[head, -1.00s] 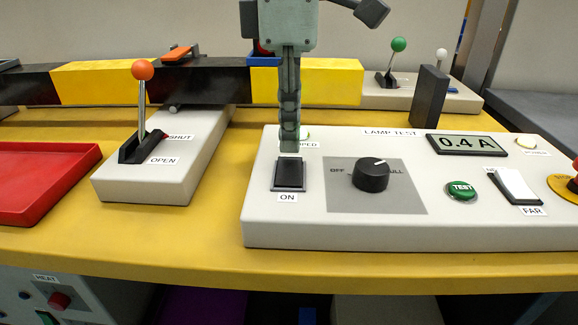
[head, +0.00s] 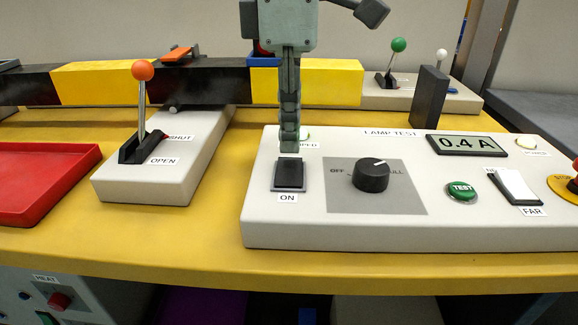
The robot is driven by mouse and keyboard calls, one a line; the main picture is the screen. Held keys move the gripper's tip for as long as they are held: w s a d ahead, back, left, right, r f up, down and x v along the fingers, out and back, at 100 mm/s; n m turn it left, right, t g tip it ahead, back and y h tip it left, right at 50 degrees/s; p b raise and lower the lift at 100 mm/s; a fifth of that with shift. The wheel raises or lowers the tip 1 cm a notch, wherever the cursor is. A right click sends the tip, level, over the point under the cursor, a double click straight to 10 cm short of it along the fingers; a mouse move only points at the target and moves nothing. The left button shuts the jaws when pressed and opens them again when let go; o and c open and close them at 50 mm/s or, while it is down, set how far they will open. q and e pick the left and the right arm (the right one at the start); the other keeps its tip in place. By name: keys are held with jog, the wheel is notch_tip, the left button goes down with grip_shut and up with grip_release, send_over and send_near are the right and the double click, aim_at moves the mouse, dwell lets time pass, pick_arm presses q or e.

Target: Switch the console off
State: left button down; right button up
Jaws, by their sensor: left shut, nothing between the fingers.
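The console (head: 330,231) is a pale sloped box on the yellow bench. At its left is a black rocker switch (head: 289,173) with an ON label (head: 287,198) at its near edge. My left gripper (head: 289,146) is shut and empty, pointing down at the far edge of the rocker. I cannot tell whether the fingertips touch it. The fingers hide part of the label and the lamp behind the rocker. To the right are a black knob (head: 371,175) between OFF and FULL, and a display (head: 466,145) reading 0.4 A. My right gripper is not in view.
A lever with an orange ball (head: 143,70) stands on a box at the left, beside a red tray (head: 40,180). A green TEST button (head: 461,191), a white rocker (head: 516,185) and a red stop button sit at the right. A dark block (head: 429,96) stands behind.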

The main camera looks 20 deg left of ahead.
aim_at(290, 162)
pick_arm(q)
jog(key=shift+f+b, duration=0.9)
jog(key=shift+f, duration=0.25)
dwell(0.4)
jog(key=shift+r, duration=0.1)
jog(key=shift+r+p, duration=2.4)
jog(key=shift+r, duration=1.1)
